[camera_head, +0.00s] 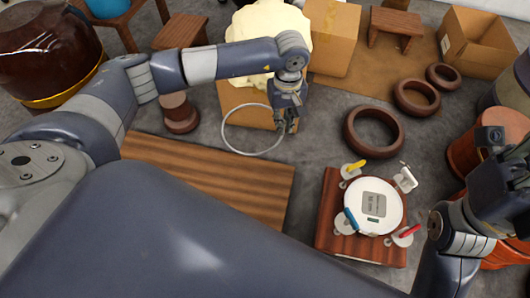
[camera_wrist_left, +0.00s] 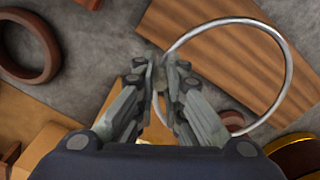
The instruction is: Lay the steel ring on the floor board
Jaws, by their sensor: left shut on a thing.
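The steel ring (camera_head: 223,132) is a thin, pale metal hoop. My left gripper (camera_head: 286,127) is shut on its rim and holds it on the gripper's left side in the head view. The wrist view shows the ring (camera_wrist_left: 290,72) running from the closed fingertips (camera_wrist_left: 171,66) across the wooden floor board (camera_wrist_left: 222,55). In the head view the floor board (camera_head: 235,185) lies flat in front of the ring, its left part hidden by my arm. The ring seems raised above the floor. My right gripper (camera_head: 505,165) is at the right edge, its fingers unclear.
A cardboard box with a cream sack (camera_head: 268,35) stands behind the ring. Brown rings (camera_head: 352,137) lie to the right. A wooden stand (camera_head: 330,215) carries a white round device (camera_head: 375,187) with coloured clamps. A small wooden drum (camera_head: 178,108) stands behind the board.

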